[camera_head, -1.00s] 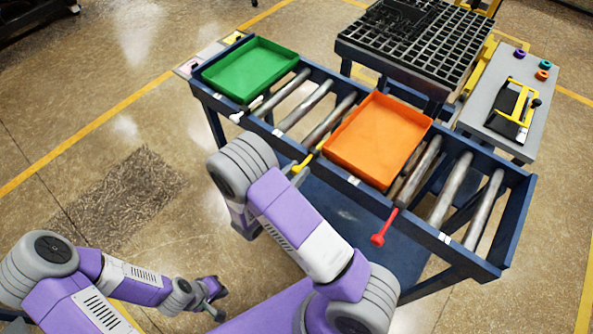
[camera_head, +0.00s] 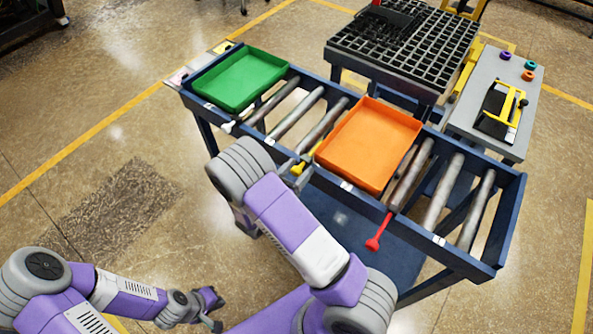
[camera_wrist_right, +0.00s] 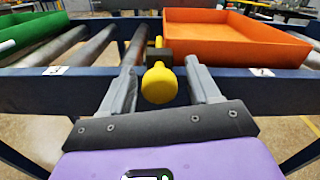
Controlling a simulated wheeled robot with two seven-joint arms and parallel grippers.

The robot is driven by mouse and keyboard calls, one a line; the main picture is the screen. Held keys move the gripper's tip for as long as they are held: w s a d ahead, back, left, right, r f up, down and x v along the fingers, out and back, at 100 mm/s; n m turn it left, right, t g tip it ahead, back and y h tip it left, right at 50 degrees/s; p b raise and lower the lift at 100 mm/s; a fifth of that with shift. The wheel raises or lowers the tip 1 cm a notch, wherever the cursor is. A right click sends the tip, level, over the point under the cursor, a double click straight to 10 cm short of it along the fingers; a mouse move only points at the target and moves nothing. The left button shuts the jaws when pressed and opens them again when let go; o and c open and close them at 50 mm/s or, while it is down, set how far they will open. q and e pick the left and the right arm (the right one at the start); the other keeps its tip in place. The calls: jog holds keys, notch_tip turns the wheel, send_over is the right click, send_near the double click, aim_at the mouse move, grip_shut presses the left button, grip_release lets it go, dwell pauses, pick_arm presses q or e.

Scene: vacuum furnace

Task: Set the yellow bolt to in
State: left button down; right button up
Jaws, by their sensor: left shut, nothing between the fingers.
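The yellow bolt (camera_head: 298,169) is on the front rail of the blue roller table, between the green tray and the orange tray. In the right wrist view its round yellow knob (camera_wrist_right: 158,84) sticks out toward me from a dark block on the rail. My right gripper (camera_wrist_right: 160,74) is open, with one finger on each side of the knob; gaps show between knob and fingers. In the head view my right arm mostly hides this gripper. My left gripper (camera_head: 213,309) is shut and empty, low and away from the table.
The green tray (camera_head: 240,79) and orange tray (camera_head: 368,145) sit on the table's rollers. A red handle (camera_head: 376,236) and a white handle (camera_head: 229,127) also stick out from the front rail (camera_head: 325,173). A black grid table (camera_head: 400,45) stands behind. The floor at left is clear.

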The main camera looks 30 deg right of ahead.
jog(key=shift+a, duration=0.25)
jog(key=v, duration=0.7)
jog(key=shift+s+a, duration=0.1)
